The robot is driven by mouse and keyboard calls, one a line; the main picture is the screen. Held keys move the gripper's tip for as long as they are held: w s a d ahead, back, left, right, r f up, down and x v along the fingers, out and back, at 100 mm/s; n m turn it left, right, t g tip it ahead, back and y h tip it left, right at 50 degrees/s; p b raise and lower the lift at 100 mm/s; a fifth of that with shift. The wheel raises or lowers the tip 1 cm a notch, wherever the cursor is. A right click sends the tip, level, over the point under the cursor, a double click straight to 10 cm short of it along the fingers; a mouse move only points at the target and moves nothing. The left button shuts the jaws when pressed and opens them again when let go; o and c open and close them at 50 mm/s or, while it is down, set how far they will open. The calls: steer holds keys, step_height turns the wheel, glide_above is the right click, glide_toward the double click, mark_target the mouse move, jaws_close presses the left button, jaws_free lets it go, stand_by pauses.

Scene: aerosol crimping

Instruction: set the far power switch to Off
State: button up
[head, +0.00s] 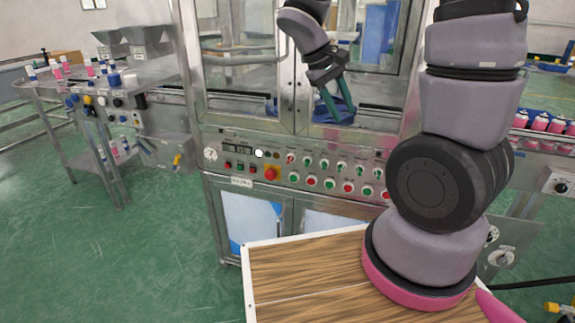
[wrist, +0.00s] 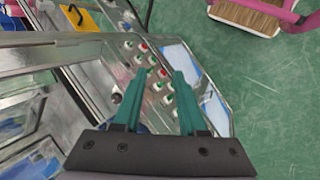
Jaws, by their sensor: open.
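A steel machine's control panel (head: 300,169) runs across the middle of the head view. It carries a row of small selector switches (head: 325,163) above a row of red and green round buttons (head: 330,184). A red mushroom button (head: 271,173) and a white round spot (head: 259,153) are at its left. I cannot tell which control is the far power switch, nor read its setting. My gripper (head: 341,116) has teal fingers spread apart and empty, in front of the machine's glass above the panel. In the wrist view my gripper (wrist: 160,72) is open, with the buttons (wrist: 160,84) beyond and between its fingers.
A steel cart (head: 88,95) with bottles and two hoppers stands at the left. Pink and white cans (head: 540,122) line a conveyor at the right, above a black knob (head: 561,187). A wooden top (head: 300,275) is in front.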

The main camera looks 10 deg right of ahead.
steer(key=w+a+f+n+h, duration=0.1)
steer(key=w+f+n+h, duration=0.35)
steer(key=f, duration=0.25)
steer(key=n+t+y, duration=0.1)
steer(key=n+t, duration=1.5)
steer(key=n, duration=0.1)
glide_toward(289, 162)
steer(key=x, duration=0.8)
steer(key=shift+w, duration=0.2)
steer(key=shift+c, duration=0.3)
jaws_close()
